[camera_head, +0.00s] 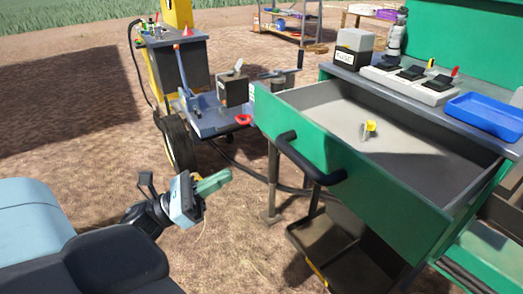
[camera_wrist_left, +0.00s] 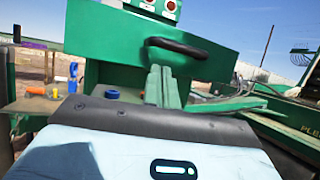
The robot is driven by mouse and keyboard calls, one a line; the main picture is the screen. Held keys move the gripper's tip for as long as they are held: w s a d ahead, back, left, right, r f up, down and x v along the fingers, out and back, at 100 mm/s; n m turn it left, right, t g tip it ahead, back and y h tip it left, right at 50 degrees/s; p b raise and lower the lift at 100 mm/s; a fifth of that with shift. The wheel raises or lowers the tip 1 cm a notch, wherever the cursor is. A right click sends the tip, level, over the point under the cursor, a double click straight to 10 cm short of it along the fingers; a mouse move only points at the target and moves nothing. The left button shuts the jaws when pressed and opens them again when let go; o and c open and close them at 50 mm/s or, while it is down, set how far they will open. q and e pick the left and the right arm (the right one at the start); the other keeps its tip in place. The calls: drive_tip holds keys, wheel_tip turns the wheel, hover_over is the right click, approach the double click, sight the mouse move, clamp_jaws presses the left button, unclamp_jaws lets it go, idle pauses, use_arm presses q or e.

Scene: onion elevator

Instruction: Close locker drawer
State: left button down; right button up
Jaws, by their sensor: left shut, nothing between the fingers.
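The green locker drawer (camera_head: 350,165) stands pulled out from the workbench at the right of the head view. Its grey tray inside holds one small yellow-topped item (camera_head: 368,129). A black curved handle (camera_head: 309,160) is on its front, and the handle also shows at the top of the left wrist view (camera_wrist_left: 176,46). My left gripper (camera_head: 214,182) is shut and empty, with its green fingers together. It is apart from the drawer, to the left of the handle in the head view. In the left wrist view its fingers (camera_wrist_left: 158,85) point towards the drawer front. My right gripper is not in view.
The bench top (camera_head: 410,85) carries switches, a grey-black box (camera_head: 352,48) and a blue tray (camera_head: 487,115). A yellow-framed machine with a wheel (camera_head: 179,143) stands at the left. A cable and bench legs are below the drawer. Bare ground lies around my gripper.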

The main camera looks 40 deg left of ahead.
use_arm(q)
drive_tip(key=p+x, duration=0.3)
drive_tip(key=x, duration=0.7)
drive_tip(key=shift+w, duration=0.2)
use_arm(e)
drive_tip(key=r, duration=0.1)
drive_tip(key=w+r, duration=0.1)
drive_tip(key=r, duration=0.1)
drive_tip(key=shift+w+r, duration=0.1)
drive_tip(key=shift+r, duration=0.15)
